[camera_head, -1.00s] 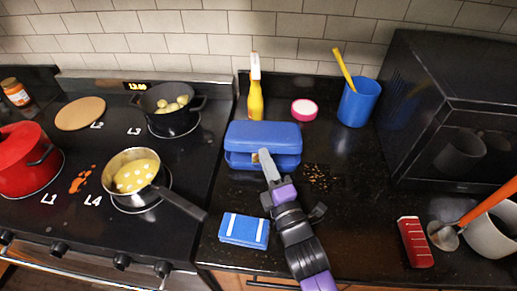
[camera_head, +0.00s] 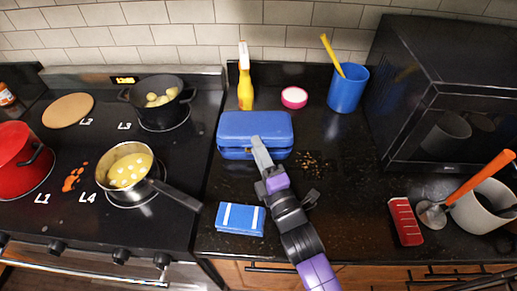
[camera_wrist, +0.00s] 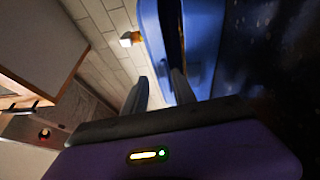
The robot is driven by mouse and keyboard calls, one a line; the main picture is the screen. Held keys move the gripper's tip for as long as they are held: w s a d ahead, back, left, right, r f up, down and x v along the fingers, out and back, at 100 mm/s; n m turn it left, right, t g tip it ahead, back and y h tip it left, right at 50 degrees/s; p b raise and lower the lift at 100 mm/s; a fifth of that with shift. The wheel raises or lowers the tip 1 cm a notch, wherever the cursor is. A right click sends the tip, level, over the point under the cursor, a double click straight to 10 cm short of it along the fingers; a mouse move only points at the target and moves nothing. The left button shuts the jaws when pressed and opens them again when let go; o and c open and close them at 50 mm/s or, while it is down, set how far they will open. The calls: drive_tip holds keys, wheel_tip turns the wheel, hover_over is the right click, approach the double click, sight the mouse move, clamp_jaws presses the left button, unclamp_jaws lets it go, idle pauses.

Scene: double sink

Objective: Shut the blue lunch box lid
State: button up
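The blue lunch box (camera_head: 255,125) stands on the dark counter right of the stove. Its lid is lowered over the base, and a thin dark gap shows along the front. In the wrist view the lid (camera_wrist: 152,35) and the base (camera_wrist: 207,40) have a narrow dark gap between them. My gripper (camera_head: 260,150) is at the front of the box, its tips close against the lid's front edge; I cannot tell whether they touch.
A blue striped packet (camera_head: 240,219) lies in front of the box. A yellow spray bottle (camera_head: 245,85) and a pink-rimmed bowl (camera_head: 294,97) stand behind it. A blue cup (camera_head: 347,90) is at the back right. A pan handle (camera_head: 178,195) points toward the counter.

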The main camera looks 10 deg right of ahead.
drive_tip(key=shift+r, duration=0.1)
wheel_tip(320, 180, up, 20)
drive_tip(key=p, duration=0.6)
idle(0.4)
drive_tip(key=s+d+f+m+g+h+b, duration=0.1)
drive_tip(key=s+d+f+m, duration=0.3)
drive_tip(key=s, duration=0.9)
drive_tip(key=s+d+f+m+g+h+b, duration=0.1)
drive_tip(key=s+d+f+m, duration=0.4)
drive_tip(key=s+m, duration=0.5)
drive_tip(key=s+d+f+m+g+h+b, duration=0.2)
drive_tip(key=s+d+f+m, duration=0.3)
drive_tip(key=s, duration=1.2)
wheel_tip(320, 180, down, 3)
drive_tip(key=shift+f+m+h+b, duration=0.1)
drive_tip(key=shift+m+h+b, duration=0.25)
drive_tip(key=shift+m, duration=0.85)
